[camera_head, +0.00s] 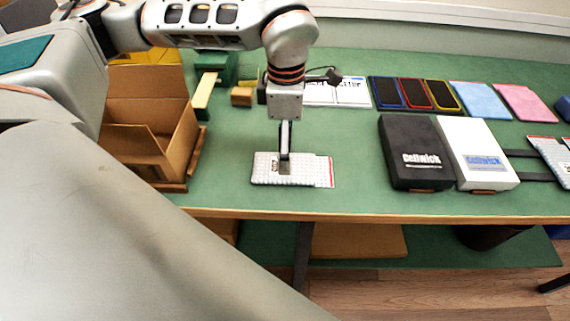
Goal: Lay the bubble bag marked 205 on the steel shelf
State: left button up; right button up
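A silvery-white bubble bag (310,172) with a red strip along its right end lies on the green table near its front edge. The gripper covers part of its dark marking, so I cannot read a number. My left gripper (285,167) points straight down over the middle of this bag, fingertips at or just above its surface. Its fingers show edge-on, so their opening is hidden. A second bubble bag (553,153) with red edging is cut off at the right edge; its number is not readable. No steel shelf is clearly recognisable. My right gripper is not in view.
An open cardboard box (150,135) stands left of the bag. A black box (412,150) and a white box (475,150) stand to its right. Several phones (412,94) and blue and pink pieces lie behind. The green table (345,150) is clear between bag and black box.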

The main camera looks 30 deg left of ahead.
aim_at(293, 168)
pick_arm(q)
jog(key=shift+s+f, duration=0.1)
jog(key=shift+f, duration=0.45)
jog(key=f, duration=0.3)
jog(key=shift+s+d+f, duration=0.1)
jog(key=shift+d+f, duration=0.1)
jog(key=shift+f, duration=0.6)
jog(key=c, duration=1.4)
jog(key=shift+c, duration=0.2)
jog(key=shift+r, duration=0.1)
